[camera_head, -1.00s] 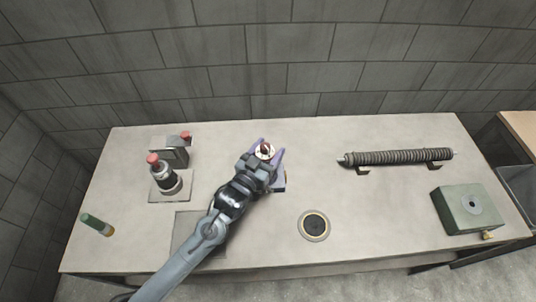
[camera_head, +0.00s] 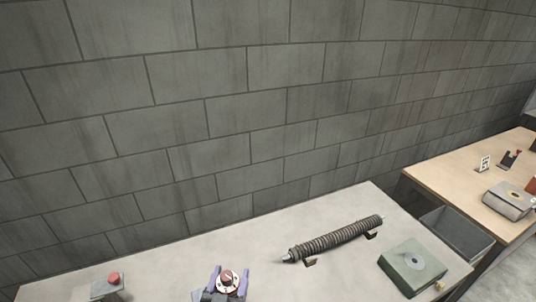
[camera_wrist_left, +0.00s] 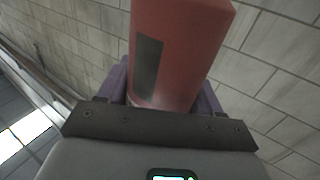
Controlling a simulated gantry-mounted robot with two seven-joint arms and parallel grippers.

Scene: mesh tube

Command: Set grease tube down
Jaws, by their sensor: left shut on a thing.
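My left gripper (camera_head: 227,290) shows at the bottom edge of the head view, its purple fingers on either side of a red and white thing, which I take to be the grease tube (camera_head: 229,278). In the left wrist view the tube (camera_wrist_left: 183,50) is a large red body with a dark grey panel, gripped between the purple fingers. Its far end runs out of that frame. Whether it touches the table is hidden. My right gripper is in neither view.
The pale worktop (camera_head: 290,218) carries a coiled dark rod (camera_head: 336,238) on brackets, a green box (camera_head: 412,265) and a red-topped device (camera_head: 107,287). A grey bin (camera_head: 457,232) and wooden table (camera_head: 470,168) stand at right. A block wall (camera_head: 220,110) rises behind.

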